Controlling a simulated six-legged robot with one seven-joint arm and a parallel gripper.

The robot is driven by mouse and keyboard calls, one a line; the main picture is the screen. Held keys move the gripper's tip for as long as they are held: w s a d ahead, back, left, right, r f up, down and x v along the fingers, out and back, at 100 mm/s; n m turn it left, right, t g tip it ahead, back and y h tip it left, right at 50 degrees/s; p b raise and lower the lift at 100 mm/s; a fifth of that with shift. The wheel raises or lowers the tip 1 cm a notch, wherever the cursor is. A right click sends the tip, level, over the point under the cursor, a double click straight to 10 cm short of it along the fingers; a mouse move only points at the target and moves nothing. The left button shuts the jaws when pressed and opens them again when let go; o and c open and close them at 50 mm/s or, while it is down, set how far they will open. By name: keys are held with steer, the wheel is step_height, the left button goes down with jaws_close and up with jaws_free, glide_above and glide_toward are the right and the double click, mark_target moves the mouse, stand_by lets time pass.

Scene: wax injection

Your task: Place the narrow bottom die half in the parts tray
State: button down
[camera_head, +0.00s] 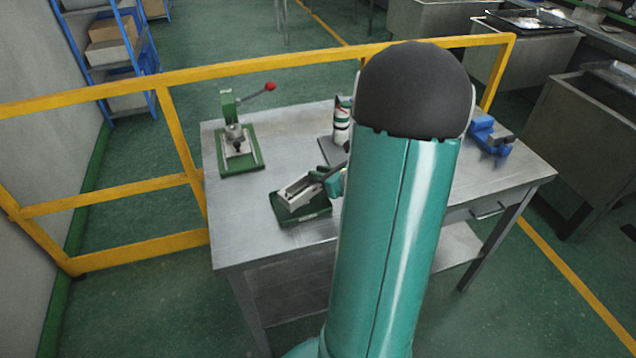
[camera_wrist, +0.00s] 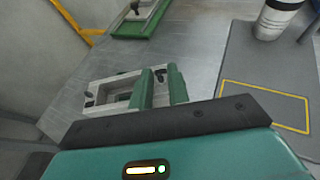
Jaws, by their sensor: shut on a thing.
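The die half (camera_head: 296,191) is a light grey block with a rectangular hollow. It sits tilted in the head view, at the end of my gripper (camera_head: 336,182). In the wrist view my gripper (camera_wrist: 161,86) is shut on the right end of the die half (camera_wrist: 98,97), with one green finger at either side of its end wall. A low dark green thing (camera_head: 304,217), which looks like the parts tray, lies on the table under and in front of the die half. I cannot tell whether they touch. My arm hides part of the table.
A green hand press with a red-knobbed lever (camera_head: 238,150) stands at the table's back left. A white bottle (camera_head: 342,122) stands on a grey mat (camera_wrist: 235,70) with a yellow outline. A blue vise (camera_head: 490,137) is at the right. A yellow railing (camera_head: 180,140) runs behind.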

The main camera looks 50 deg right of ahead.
steer(key=shift+w+a+f, duration=0.1)
steer(key=shift+w+f, duration=0.1)
steer(key=shift+f, duration=0.8)
steer(key=shift+w+f, duration=0.15)
steer(key=shift+f, duration=0.8)
steer(key=c, duration=1.3)
jaws_free()
steer(key=shift+c, duration=0.2)
steer(key=shift+s, duration=0.1)
steer(key=v, duration=1.2)
steer(key=w+a+r+n+g+y, duration=0.3)
steer(key=a+r+n, duration=0.1)
steer(key=a+n, duration=0.6)
steer(key=w+a+r+n+g+y, duration=0.3)
steer(key=a+n, duration=0.4)
steer(key=a, duration=0.6)
steer(key=s+a+r+n+g+h, duration=0.1)
steer(key=s+a+r+n+h, duration=0.1)
steer(key=n, duration=0.7)
steer(key=s+a+r+n+g+h, duration=0.1)
steer(key=s+a+r+n+h, duration=0.2)
steer(key=a+r+n, duration=0.3)
steer(key=s+a+n, duration=0.1)
steer(key=a+n, duration=0.2)
steer(key=n, duration=0.1)
steer(key=shift+s+r+n+h, duration=0.2)
steer(key=shift+s+n+h, duration=0.1)
